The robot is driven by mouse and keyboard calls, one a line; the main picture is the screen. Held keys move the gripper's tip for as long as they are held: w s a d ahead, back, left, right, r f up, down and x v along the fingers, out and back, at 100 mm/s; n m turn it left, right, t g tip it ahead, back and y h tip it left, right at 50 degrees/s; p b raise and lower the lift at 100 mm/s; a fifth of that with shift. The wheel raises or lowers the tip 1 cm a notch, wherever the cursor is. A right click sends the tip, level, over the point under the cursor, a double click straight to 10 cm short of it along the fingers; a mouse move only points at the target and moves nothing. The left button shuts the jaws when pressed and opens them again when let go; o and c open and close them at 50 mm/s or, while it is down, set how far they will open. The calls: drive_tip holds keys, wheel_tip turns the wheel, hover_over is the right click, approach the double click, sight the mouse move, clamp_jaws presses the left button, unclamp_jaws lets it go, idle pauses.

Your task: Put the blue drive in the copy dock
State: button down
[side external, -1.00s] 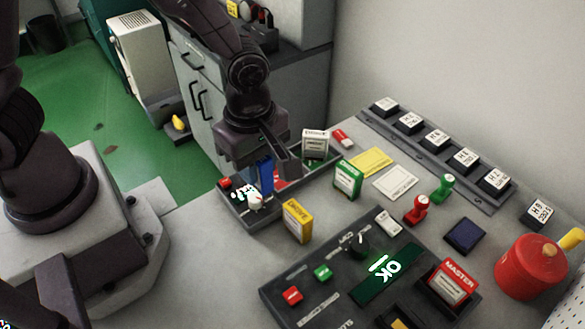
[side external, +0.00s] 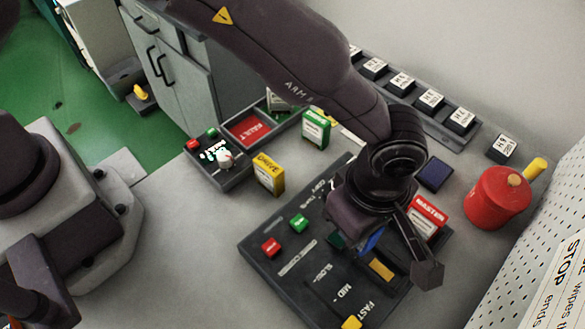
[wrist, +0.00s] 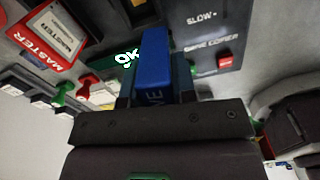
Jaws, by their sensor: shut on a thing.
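The blue drive (wrist: 155,62) is upright between the fingers of my gripper (wrist: 155,80), which is shut on it. In the side view a sliver of the drive (side external: 372,241) shows under my gripper (side external: 388,248). My gripper is over the dark drive copier panel (side external: 262,247), beside the red-and-white MASTER drive (side external: 428,216) standing at the panel's right. A yellow patch (side external: 381,268) shows on the panel close below the gripper. My gripper hides much of the area around it, including the copy dock's opening, and I cannot tell whether the drive touches the panel.
A yellow drive (side external: 268,174) and a green-and-white drive (side external: 316,128) stand behind the panel, near a tray with a red FAULT section (side external: 247,131). A red canister (side external: 497,197) is at the right. Labelled blocks line the back. The table left of the panel is clear.

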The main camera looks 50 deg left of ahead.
drive_tip(key=shift+w+d+r+n, duration=0.55)
drive_tip(key=shift+d+r+n, duration=0.55)
drive_tip(key=shift+d, duration=1.65)
drive_tip(key=shift+f, duration=2.35)
drive_tip(key=shift+f, duration=1.2)
drive_tip(key=shift+c, duration=2.3)
unclamp_jaws()
drive_tip(key=shift+r, duration=0.1)
wheel_tip(320, 180, up, 7)
